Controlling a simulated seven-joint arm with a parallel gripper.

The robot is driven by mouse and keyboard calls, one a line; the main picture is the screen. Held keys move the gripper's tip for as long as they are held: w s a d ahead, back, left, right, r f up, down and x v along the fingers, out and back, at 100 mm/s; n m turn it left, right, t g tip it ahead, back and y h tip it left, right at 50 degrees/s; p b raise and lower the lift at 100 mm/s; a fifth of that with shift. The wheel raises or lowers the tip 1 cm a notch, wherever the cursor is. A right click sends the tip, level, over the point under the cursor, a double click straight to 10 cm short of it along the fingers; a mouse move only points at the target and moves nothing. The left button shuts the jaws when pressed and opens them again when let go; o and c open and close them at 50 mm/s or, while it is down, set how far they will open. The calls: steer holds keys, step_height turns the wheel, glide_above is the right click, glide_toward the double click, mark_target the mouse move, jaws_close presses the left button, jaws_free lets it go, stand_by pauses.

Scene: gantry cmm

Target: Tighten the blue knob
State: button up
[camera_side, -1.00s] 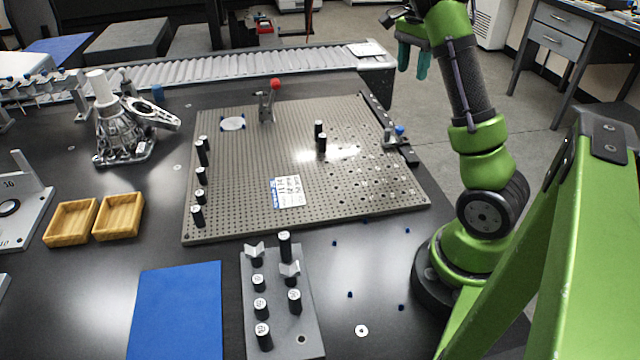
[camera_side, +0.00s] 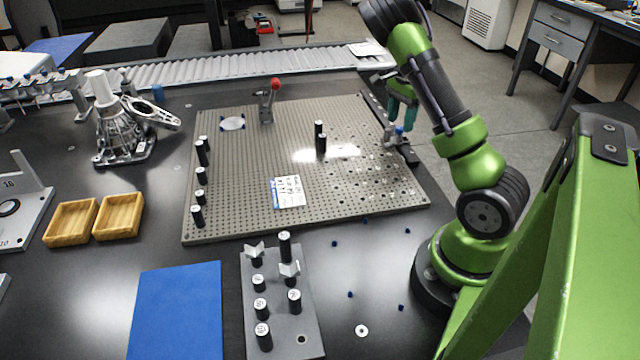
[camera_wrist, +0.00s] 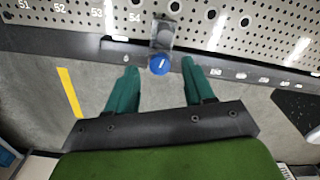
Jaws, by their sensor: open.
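The blue knob (camera_wrist: 160,64) sits on a small grey metal clamp block (camera_wrist: 163,36) at the edge of the perforated plate in the wrist view. The knob (camera_side: 399,131) and its block also show at the plate's right edge in the side view. My gripper (camera_wrist: 160,68) has two teal fingers, open, one on each side of the knob in the wrist view with gaps on both sides. In the side view my gripper (camera_side: 401,124) points down at the knob, partly overlapping it. I cannot tell the exact height of the fingertips over the knob.
The perforated plate (camera_side: 250,170) carries several black posts, a red-balled lever (camera_side: 268,100) and a white label card (camera_side: 287,191). A dark rail (camera_side: 375,112) runs along its right edge. A roller conveyor (camera_side: 220,70) lies behind. Several small blue pieces lie on the table in front.

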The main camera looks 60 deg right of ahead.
steer(key=shift+f, duration=0.75)
jaws_close()
steer(key=shift+m, duration=0.3)
steer(key=m, duration=1)
steer(key=shift+r, duration=0.1)
stand_by(0.4)
